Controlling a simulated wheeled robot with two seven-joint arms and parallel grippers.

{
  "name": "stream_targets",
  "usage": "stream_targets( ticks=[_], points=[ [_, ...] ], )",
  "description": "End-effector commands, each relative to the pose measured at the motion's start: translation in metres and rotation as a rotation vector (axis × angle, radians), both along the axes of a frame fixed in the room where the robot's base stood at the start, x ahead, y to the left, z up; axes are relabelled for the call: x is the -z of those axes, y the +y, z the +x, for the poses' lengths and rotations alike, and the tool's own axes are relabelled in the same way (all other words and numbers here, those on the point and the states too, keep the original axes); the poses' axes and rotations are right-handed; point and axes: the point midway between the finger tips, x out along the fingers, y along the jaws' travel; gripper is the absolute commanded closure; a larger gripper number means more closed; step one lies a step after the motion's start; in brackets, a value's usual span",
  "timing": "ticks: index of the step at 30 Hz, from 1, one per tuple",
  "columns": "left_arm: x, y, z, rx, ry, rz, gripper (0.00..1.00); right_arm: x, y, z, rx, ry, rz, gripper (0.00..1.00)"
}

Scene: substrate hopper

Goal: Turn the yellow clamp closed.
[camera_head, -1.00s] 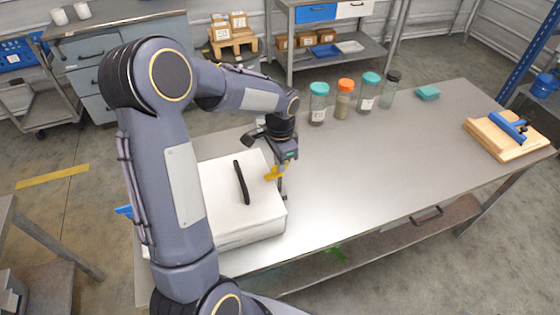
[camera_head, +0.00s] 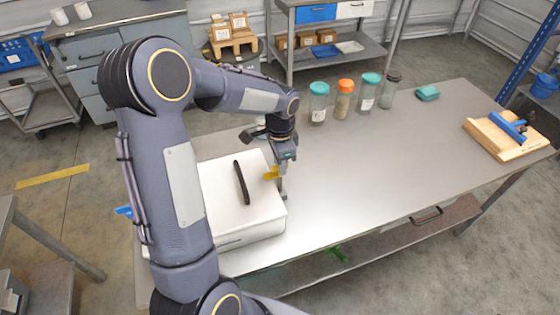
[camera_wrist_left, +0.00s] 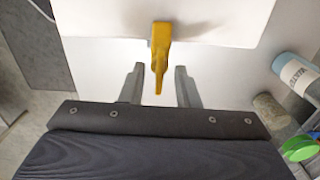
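The yellow clamp (camera_head: 271,173) sits at the right side of the white hopper box (camera_head: 225,215), whose lid carries a black handle (camera_head: 241,182). In the left wrist view the yellow clamp (camera_wrist_left: 160,50) points toward me from the edge of the white box (camera_wrist_left: 90,20). My left gripper (camera_head: 281,185) is at the clamp. In the wrist view its two fingers (camera_wrist_left: 158,85) stand apart, one on each side of the clamp's tip, with gaps between. My right gripper is not in view.
Several jars stand at the table's back, among them an orange-lidded jar (camera_head: 344,98). A teal sponge (camera_head: 428,93) and a wooden board with a blue part (camera_head: 505,135) lie to the right. The middle of the steel table (camera_head: 350,180) is clear.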

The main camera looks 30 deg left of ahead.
Motion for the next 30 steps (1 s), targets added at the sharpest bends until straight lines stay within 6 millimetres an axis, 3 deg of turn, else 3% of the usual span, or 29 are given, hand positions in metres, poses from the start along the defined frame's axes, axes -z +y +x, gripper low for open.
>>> stream_targets(
  ticks=[10,21,30],
  points=[
    [-0.005,0.000,0.000,-0.001,-0.001,0.000,0.71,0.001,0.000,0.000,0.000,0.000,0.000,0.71],
    [-0.063,0.000,0.001,0.000,-0.003,0.000,0.71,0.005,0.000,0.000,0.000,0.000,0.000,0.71],
    [-0.078,0.000,0.000,0.000,0.001,-0.001,0.71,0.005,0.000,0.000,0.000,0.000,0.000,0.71]
  ],
)
